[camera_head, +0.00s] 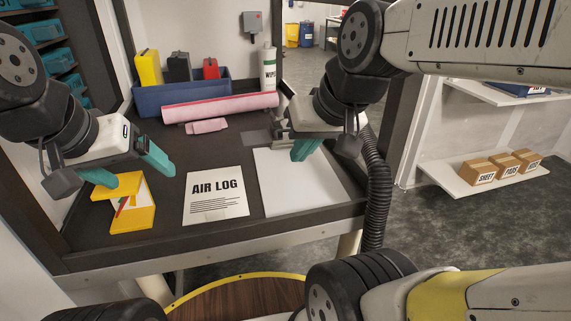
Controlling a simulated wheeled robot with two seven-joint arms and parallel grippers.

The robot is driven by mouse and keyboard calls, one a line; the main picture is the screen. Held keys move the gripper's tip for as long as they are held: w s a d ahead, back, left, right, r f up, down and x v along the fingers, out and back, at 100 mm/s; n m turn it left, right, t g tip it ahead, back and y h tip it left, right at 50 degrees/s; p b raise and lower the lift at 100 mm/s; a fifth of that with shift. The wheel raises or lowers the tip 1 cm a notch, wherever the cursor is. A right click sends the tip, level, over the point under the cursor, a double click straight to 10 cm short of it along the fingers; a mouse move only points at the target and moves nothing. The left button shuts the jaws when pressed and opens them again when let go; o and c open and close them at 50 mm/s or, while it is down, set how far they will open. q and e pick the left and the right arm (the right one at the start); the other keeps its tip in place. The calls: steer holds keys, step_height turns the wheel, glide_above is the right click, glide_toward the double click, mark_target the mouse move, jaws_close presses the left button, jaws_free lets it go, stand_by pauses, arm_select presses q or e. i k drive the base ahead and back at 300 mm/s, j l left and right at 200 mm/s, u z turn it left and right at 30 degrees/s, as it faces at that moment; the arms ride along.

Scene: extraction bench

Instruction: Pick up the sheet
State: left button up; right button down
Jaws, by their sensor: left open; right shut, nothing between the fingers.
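A plain white sheet (290,190) lies flat on the right part of the dark bench. A second white sheet printed AIR LOG (215,198) lies flat to its left. My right gripper (300,154) is shut and empty, with its teal fingertips over the far part of the plain sheet; I cannot tell whether they touch it. My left gripper (143,176) is open and empty at the left of the bench. Its fingers are above and behind a yellow holder (142,218) with a red item in it. The gripper and arm hide part of the plain sheet's far edge.
A pink roll (220,106) and a small pink piece (206,126) lie before a blue bin (150,100). A white WIPES bottle (268,70) stands behind. A black hose (378,190) hangs at the bench's right edge. Boxes, one marked SHEET (478,173), sit on a right shelf.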

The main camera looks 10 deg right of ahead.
mark_target(219, 194)
steer(key=k+j, duration=0.3)
steer(key=j, duration=0.2)
steer(key=k+j, duration=0.35)
steer(key=j, duration=0.15)
